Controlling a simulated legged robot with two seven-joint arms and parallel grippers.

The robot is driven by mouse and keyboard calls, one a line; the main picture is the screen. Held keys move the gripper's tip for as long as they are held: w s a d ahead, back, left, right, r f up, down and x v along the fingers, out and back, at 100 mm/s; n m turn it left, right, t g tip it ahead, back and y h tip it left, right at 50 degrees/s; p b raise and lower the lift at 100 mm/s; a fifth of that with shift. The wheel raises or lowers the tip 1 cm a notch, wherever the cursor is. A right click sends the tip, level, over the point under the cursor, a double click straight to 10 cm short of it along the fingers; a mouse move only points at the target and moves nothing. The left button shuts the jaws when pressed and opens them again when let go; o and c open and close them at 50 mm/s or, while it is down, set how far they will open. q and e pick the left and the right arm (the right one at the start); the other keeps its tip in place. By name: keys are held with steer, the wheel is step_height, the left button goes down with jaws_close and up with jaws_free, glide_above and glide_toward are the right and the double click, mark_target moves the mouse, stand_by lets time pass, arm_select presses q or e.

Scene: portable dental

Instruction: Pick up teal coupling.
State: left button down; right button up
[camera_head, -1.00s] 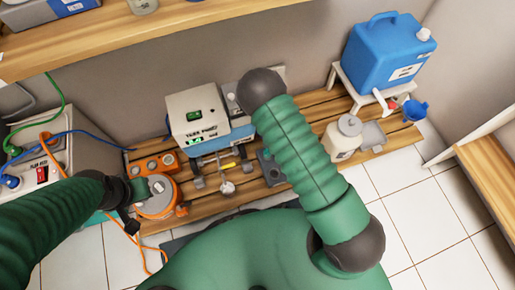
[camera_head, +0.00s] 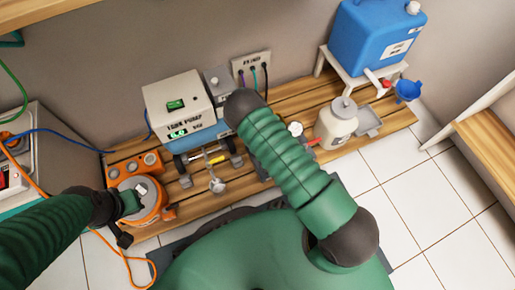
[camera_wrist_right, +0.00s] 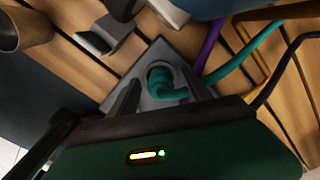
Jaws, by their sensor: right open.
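The teal coupling (camera_wrist_right: 160,82) is an elbow-shaped piece in a socket of a grey block (camera_wrist_right: 158,56) in the right wrist view. My right gripper (camera_wrist_right: 164,92) is open, with its fingers on either side of the coupling and no visible grip on it. In the head view my right forearm hides the right gripper and the coupling. My left gripper (camera_head: 134,199) is by the round orange device (camera_head: 150,208) at the left; its jaws are too small to read.
The slatted wooden bench (camera_head: 205,200) holds a pump unit (camera_head: 180,103), a white bottle (camera_head: 337,125) and a blue jug (camera_head: 373,42) on a stand. A teal hose (camera_wrist_right: 245,58) and purple hose (camera_wrist_right: 209,45) run close to the gripper. Tiled floor lies clear at the right.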

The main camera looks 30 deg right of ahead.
steer(key=shift+d+r, duration=0.1)
steer(key=shift+r, duration=0.05)
jaws_close()
stand_by(0.4)
steer(key=shift+r+p, duration=0.65)
steer(key=shift+p, duration=0.1)
steer(key=r+p, duration=0.3)
steer(key=shift+s+a, duration=0.4)
steer(key=s+a+p, duration=0.6)
steer(key=s+a, duration=0.3)
steer(key=s, duration=0.2)
steer(key=shift+s+a+r, duration=0.2)
steer(key=shift+a+r, duration=0.15)
steer(key=shift+a, duration=0.05)
